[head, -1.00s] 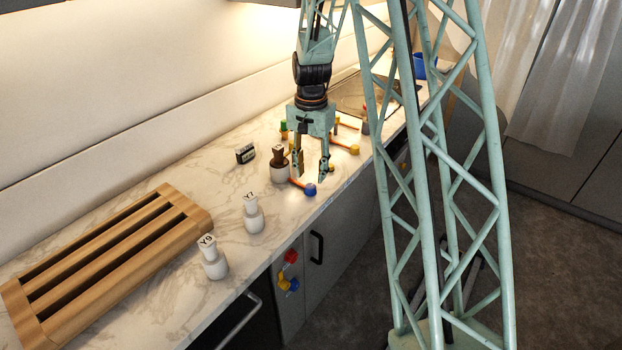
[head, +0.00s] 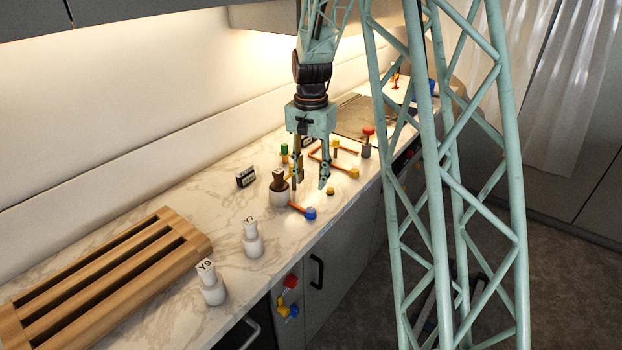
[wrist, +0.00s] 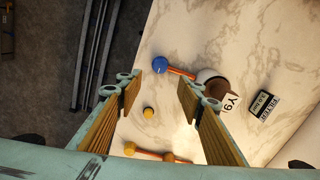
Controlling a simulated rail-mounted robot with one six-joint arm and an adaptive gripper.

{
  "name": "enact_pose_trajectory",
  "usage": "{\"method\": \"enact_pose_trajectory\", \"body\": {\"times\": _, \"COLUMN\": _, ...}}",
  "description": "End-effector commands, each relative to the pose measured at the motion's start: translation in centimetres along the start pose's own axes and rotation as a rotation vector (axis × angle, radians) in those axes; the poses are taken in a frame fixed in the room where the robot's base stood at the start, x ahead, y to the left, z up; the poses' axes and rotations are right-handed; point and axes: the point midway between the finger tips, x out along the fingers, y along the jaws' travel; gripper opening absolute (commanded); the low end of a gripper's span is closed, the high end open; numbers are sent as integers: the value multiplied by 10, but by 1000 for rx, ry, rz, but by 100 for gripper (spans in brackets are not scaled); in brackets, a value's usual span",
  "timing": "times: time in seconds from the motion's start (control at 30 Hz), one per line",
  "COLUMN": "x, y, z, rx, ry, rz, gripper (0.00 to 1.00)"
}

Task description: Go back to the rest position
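My gripper (head: 311,182) hangs over the marble counter with its two fingers apart and nothing between them. The wrist view also shows the gripper (wrist: 160,92) open and empty, with bare counter and a small yellow ball (wrist: 149,113) seen through the gap. A white bottle with a brown top (head: 278,188) stands just left of the fingers in the head view; it also shows in the wrist view (wrist: 214,82), beside the right finger. The fingers appear apart from it.
Orange rods with a blue end (head: 310,213) and a yellow end (head: 353,173) lie near the gripper. White bottles Y7 (head: 253,243) and Y9 (head: 211,286), a wooden rack (head: 190,232) and a small black block (head: 245,177) stand leftward. A red-topped piece (head: 367,140) stands behind.

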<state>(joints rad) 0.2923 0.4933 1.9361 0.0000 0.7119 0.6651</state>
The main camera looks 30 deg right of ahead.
Motion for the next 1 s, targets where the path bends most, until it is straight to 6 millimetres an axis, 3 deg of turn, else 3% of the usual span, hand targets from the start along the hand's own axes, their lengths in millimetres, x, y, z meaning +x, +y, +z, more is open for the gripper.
{"method": "enact_pose_trajectory", "body": {"times": 0.37, "x": 0, "y": 0, "z": 0, "rx": -1, "ry": 0, "rz": 0, "gripper": 35}}
{"method": "enact_pose_trajectory", "body": {"times": 0.57, "x": -10, "y": 0, "z": 7, "rx": -18, "ry": 6, "rz": -5, "gripper": 35}}
{"method": "enact_pose_trajectory", "body": {"times": 1.0, "x": -68, "y": 9, "z": 53, "rx": -129, "ry": 39, "rz": -29, "gripper": 35}}
